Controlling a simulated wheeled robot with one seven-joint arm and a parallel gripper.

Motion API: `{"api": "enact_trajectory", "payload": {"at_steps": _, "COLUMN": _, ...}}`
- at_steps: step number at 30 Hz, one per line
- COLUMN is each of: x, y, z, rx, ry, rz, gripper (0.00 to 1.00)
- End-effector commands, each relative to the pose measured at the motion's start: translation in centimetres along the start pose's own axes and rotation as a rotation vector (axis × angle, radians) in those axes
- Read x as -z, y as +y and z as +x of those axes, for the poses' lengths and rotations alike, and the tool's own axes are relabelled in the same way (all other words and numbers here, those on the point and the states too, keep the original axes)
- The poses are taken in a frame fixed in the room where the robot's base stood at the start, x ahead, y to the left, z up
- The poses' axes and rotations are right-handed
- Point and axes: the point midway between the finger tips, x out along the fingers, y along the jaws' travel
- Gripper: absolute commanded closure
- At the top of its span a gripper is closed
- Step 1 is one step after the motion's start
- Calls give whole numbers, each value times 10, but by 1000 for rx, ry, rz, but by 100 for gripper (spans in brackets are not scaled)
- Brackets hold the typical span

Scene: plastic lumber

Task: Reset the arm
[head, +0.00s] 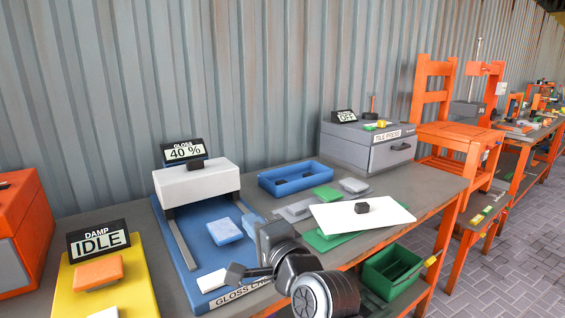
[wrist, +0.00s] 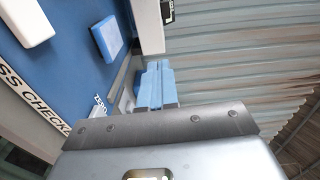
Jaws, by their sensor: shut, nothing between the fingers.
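My gripper (wrist: 157,66) shows in the wrist view with its two bluish fingers together and nothing between them. In the head view my dark arm reaches up from the bottom middle, and its end is over the front right corner of the blue gloss checker (head: 177,250). The exact fingertips are hard to make out there. The gloss checker's blue base also shows at the left of the wrist view (wrist: 72,62). A light blue block (head: 224,231) lies on that base, and a white block (head: 212,280) lies near its front edge.
A display reading 40 % (head: 186,151) tops the gloss checker. A yellow damp station (head: 140,285) reads IDLE at the left. A blue tray (head: 268,184), a white board (head: 385,217) with a dark cube, and a grey press (head: 370,148) stand right. A green bin (head: 392,272) sits below.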

Motion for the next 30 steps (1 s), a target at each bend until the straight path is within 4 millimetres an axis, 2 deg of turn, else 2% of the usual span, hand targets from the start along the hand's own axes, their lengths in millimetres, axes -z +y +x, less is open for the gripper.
{"api": "enact_trajectory", "payload": {"at_steps": 8, "x": 14, "y": 38, "z": -34, "rx": -29, "ry": 50, "rz": -84, "gripper": 100}}
{"api": "enact_trajectory", "payload": {"at_steps": 14, "x": 25, "y": 76, "z": -75, "rx": -64, "ry": 100, "rz": -183, "gripper": 100}}
{"api": "enact_trajectory", "payload": {"at_steps": 17, "x": 32, "y": 100, "z": -107, "rx": -92, "ry": 131, "rz": -253, "gripper": 100}}
{"api": "enact_trajectory", "payload": {"at_steps": 21, "x": 38, "y": 137, "z": -167, "rx": -146, "ry": 182, "rz": -384, "gripper": 100}}
{"api": "enact_trajectory", "payload": {"at_steps": 27, "x": 39, "y": 172, "z": -255, "rx": -227, "ry": 237, "rz": -576, "gripper": 100}}
{"api": "enact_trajectory", "payload": {"at_steps": 30, "x": 36, "y": 181, "z": -299, "rx": -269, "ry": 257, "rz": -669, "gripper": 100}}
